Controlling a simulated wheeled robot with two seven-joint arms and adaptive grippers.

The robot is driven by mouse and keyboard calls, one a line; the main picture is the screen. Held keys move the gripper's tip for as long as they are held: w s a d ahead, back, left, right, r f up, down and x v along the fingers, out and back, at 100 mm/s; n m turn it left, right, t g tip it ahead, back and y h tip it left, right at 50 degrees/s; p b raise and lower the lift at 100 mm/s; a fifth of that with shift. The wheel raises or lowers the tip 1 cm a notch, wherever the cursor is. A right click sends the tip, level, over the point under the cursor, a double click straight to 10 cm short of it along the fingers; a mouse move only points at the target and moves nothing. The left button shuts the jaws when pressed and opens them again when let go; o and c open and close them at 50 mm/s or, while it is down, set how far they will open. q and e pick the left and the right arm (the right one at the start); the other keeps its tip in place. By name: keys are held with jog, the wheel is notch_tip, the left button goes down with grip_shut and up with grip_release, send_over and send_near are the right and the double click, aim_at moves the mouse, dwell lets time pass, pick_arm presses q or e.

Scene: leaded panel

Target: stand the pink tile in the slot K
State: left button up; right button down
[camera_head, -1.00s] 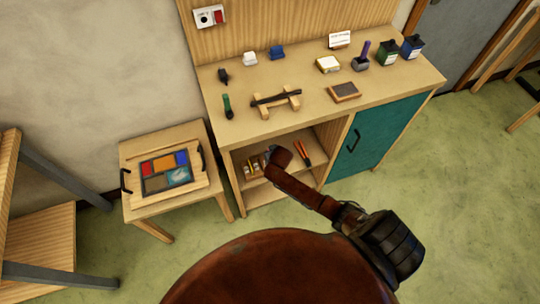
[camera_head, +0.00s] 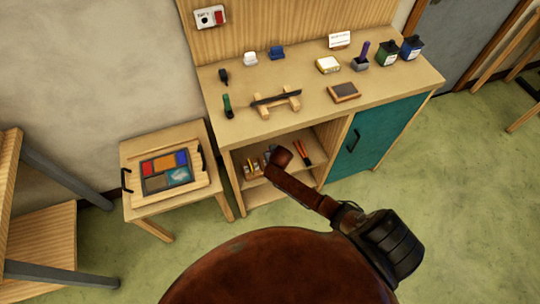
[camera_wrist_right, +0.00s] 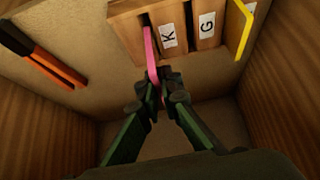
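The pink tile (camera_wrist_right: 151,56) stands edge-on in the right wrist view. Its far end is at the dark slot just left of the label K (camera_wrist_right: 168,36) on the wooden rack (camera_wrist_right: 128,32). My right gripper (camera_wrist_right: 162,84) has its fingers close together on the near end of the tile, with a little pink showing between them. How deep the tile sits in the slot is hard to tell. In the head view my right arm reaches into the open shelf of the cabinet and hides its gripper. My left gripper is not in view.
A yellow tile (camera_wrist_right: 243,28) stands at the rack's right, past the label G (camera_wrist_right: 207,25). Orange-handled pliers (camera_wrist_right: 42,55) lie left of the rack. Shelf walls close in on both sides. A leaded panel (camera_head: 166,172) lies on the small table (camera_head: 140,207).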

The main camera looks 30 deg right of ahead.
jog(key=shift+p, duration=0.6)
dwell(0.7)
jog(key=shift+f+b, duration=1.05)
jog(key=shift+f, duration=0.85)
jog(key=c, duration=2.1)
grip_release()
jog(key=v, duration=1.2)
